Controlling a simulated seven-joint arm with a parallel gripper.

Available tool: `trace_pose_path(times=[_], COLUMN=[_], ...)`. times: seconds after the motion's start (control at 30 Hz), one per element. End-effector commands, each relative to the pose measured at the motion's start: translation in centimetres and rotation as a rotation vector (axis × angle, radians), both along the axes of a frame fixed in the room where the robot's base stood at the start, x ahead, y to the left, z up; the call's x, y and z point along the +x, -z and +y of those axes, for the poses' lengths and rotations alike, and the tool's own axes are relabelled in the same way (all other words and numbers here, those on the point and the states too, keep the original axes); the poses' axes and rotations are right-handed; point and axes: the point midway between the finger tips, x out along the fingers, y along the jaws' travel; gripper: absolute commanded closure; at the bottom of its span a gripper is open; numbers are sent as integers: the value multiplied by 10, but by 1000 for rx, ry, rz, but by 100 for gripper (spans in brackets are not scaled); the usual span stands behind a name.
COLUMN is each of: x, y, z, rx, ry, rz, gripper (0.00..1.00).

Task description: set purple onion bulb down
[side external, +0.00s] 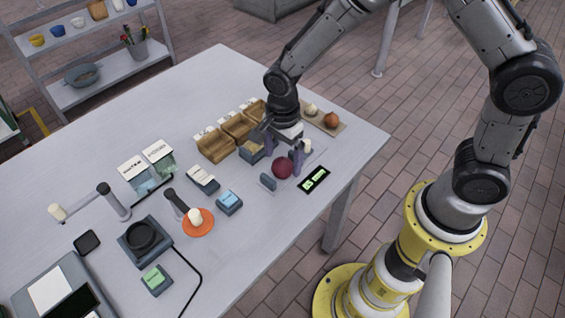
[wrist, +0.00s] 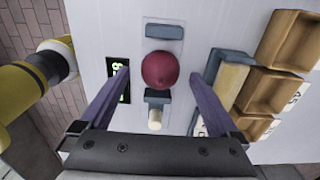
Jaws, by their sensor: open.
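The purple onion bulb (side external: 283,168) is round and dark red-purple. It sits on a pale flat surface between two grey-blue blocks, by a black display with green characters. In the wrist view the onion (wrist: 160,70) lies between the tips of my two purple fingers, with a gap on each side. My gripper (side external: 284,152) is open and points down at the onion. It also shows in the wrist view (wrist: 159,76). The onion's underside is hidden, so its exact contact cannot be seen.
The black display (side external: 313,179) lies on the near side. A cream cylinder (wrist: 155,118) stands close to the onion. Wooden bins (side external: 215,146) stand on the far side. A board (side external: 325,125) holds a brown onion (side external: 331,120). The table's left part (side external: 40,160) has bare room.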

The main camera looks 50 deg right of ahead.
Motion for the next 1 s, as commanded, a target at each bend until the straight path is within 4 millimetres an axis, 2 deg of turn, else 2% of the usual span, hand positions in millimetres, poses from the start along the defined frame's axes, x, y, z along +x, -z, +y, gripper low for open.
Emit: trace_pose_path(times=[0.03,0.2,0.4,0.77,0.87,1.0], x=[2,1,1,0,-6,-26], y=[-12,-48,-79,-96,-110,-148], z=[1,0,0,-1,-8,-31], rx=[2,2,1,2,8,10], ry=[0,0,0,-11,-78,-297], rz=[-7,-6,-4,-6,-30,-107], gripper=[3,3,3,3,3,3])
